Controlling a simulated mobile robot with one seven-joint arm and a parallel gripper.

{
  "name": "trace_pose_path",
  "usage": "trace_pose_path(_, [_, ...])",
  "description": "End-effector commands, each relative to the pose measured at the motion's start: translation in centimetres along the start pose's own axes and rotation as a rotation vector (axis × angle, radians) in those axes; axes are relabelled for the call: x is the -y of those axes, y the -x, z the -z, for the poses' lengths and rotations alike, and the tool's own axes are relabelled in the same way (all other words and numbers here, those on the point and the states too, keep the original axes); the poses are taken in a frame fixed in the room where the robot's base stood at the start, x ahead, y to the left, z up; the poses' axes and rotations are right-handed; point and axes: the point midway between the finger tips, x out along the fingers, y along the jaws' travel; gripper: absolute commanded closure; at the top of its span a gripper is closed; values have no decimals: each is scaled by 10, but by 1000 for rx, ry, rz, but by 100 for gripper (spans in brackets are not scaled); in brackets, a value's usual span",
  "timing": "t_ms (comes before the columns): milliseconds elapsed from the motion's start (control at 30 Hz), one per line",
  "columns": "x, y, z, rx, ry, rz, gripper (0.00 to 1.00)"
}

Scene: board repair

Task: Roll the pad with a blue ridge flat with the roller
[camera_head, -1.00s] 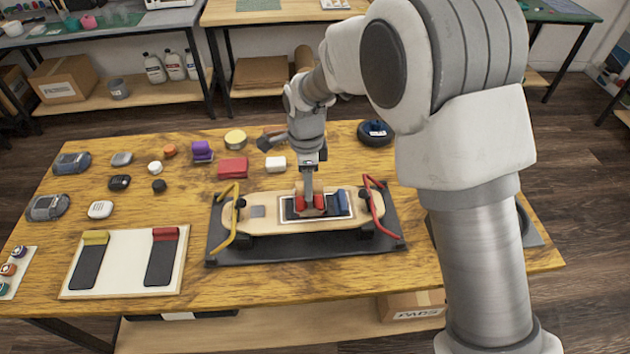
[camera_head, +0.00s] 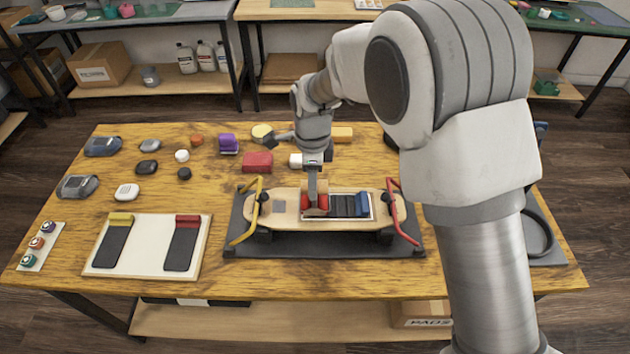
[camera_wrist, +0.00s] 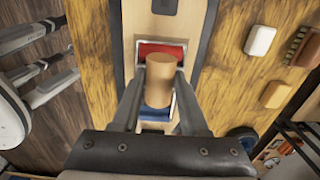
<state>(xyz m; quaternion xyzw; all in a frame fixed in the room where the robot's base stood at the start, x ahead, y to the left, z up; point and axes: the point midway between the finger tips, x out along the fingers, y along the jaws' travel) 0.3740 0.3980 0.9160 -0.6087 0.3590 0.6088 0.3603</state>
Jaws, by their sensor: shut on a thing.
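A skateboard deck (camera_head: 290,222) lies across the dark mat at the table's centre. A dark pad (camera_head: 342,206) with a blue ridge (camera_head: 362,204) at its right end lies in a pale frame on the deck. The blue ridge also shows in the wrist view (camera_wrist: 156,112), partly behind the handle. My gripper (camera_head: 312,188) is shut on the roller's wooden handle (camera_wrist: 160,82). The roller's red drum (camera_head: 316,204) is at the pad's left end, away from the ridge. Whether the drum presses on the pad is hard to tell.
Yellow (camera_head: 251,212) and red (camera_head: 397,210) clamps stand at the deck's ends. A white board (camera_head: 150,250) with yellow-ended and red-ended pads lies left. Several small items fill the table's back left. Bare wood lies along the front edge.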

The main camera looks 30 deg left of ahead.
Motion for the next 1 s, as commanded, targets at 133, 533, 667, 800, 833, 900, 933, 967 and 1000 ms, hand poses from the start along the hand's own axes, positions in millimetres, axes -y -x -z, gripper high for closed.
trace_pose_path(133, [0,-1,11,-2,-4,-2,100])
trace_pose_path(533, [0,0,30,-1,-1,-1,100])
trace_pose_path(667, [0,0,36,-1,-2,-2,100])
trace_pose_path(800, [-1,0,45,-1,-2,-2,100])
trace_pose_path(833, [-1,0,47,-1,-3,-2,100])
trace_pose_path(900, [0,0,52,-1,-3,-2,100])
trace_pose_path(933, [0,0,54,-1,-3,-2,100])
trace_pose_path(967, [-1,0,56,-1,-3,-2,100])
trace_pose_path(1000, [-1,0,59,-1,-3,-3,100])
